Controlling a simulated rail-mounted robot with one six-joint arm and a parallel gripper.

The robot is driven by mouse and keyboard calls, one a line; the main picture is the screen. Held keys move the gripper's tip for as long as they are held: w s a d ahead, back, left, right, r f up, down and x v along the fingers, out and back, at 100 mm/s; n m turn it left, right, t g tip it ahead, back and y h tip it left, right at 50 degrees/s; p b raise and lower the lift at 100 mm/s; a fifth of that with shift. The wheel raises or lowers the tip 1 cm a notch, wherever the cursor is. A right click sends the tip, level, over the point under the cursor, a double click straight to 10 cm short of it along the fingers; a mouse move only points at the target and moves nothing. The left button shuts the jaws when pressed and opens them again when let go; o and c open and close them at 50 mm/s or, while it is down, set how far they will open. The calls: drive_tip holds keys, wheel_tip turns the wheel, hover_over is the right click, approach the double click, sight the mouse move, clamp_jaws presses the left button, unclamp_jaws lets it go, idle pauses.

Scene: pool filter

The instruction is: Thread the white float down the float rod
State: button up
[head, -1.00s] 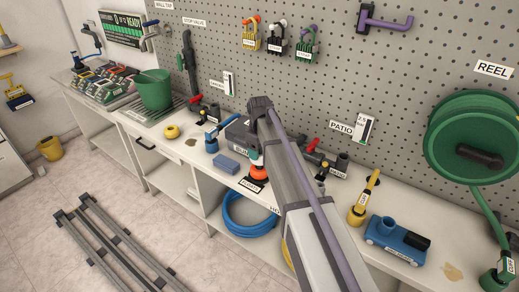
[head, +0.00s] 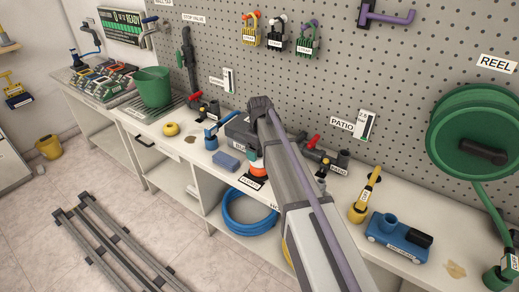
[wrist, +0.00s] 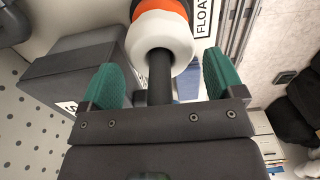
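The white float (wrist: 160,28) sits around the dark float rod (wrist: 160,78) in the wrist view. An orange float (wrist: 162,5) lies just beyond it along the rod. The rod's free end points back toward my gripper. My gripper (wrist: 159,60) is open. Its two green finger pads stand apart on either side of the rod, with a visible gap and nothing held. In the head view the orange float (head: 257,167) stands on the bench behind the FLOAT label, with a white part above it. My arm hides most of the gripper there.
A dark grey box (wrist: 75,75) stands close beside the left finger. On the bench are a blue sponge block (head: 227,162), a valve with a red handle (head: 312,143) and a blue pump (head: 398,238). The pegboard (head: 350,70) rises behind the bench.

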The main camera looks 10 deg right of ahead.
drive_tip(key=shift+o, duration=0.7)
wheel_tip(320, 180, up, 5)
drive_tip(key=p, duration=0.5)
wheel_tip(320, 180, up, 11)
drive_tip(key=p, duration=1.1)
drive_tip(key=s+m, duration=0.8)
drive_tip(key=s, duration=1.8)
drive_tip(key=shift+s+m, duration=0.3)
